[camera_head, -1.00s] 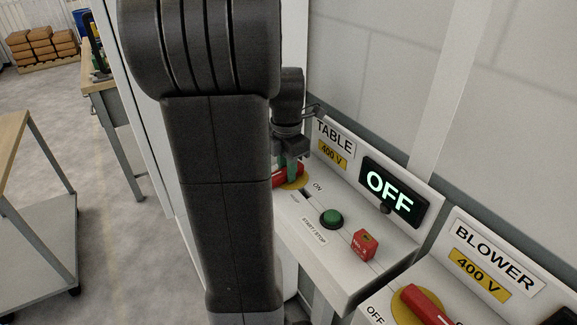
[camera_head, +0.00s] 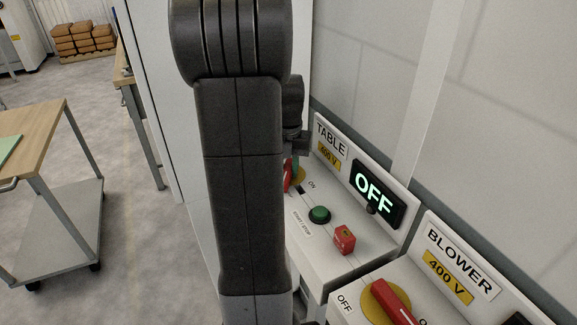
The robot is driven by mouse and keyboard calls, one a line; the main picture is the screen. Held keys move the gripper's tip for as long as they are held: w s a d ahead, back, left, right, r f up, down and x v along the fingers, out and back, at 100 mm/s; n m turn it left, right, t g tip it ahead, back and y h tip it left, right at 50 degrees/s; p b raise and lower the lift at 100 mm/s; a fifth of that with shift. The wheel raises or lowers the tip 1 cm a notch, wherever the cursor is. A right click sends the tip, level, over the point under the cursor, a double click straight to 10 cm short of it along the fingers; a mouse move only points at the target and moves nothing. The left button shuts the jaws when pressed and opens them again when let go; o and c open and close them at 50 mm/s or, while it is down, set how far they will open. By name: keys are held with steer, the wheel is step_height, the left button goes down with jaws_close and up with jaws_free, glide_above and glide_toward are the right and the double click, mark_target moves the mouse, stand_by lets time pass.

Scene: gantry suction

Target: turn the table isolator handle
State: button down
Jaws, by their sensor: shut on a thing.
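The red table isolator handle (camera_head: 288,176) sits on a yellow disc (camera_head: 299,175) at the left of the TABLE panel. Its left part is hidden behind my dark arm. My gripper (camera_head: 294,163) is at the handle and shut on it, with the fingers mostly hidden. The handle's visible part slants steeply in the picture. The TABLE label (camera_head: 331,138) stands above it, with an ON mark to its right. The panel's display (camera_head: 374,193) reads OFF in lit letters.
A green button (camera_head: 319,214) and a red block (camera_head: 344,239) are on the same panel. The BLOWER panel with its own red handle (camera_head: 393,302) is at lower right. A wall rises behind. A wooden-topped cart (camera_head: 43,136) stands at left, with clear floor beside it.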

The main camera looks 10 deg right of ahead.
steer(key=shift+n, duration=0.7)
steer(key=shift+d, duration=0.1)
steer(key=c, duration=1.2)
jaws_free()
step_height(320, 180, up, 14)
steer(key=shift+f, duration=0.1)
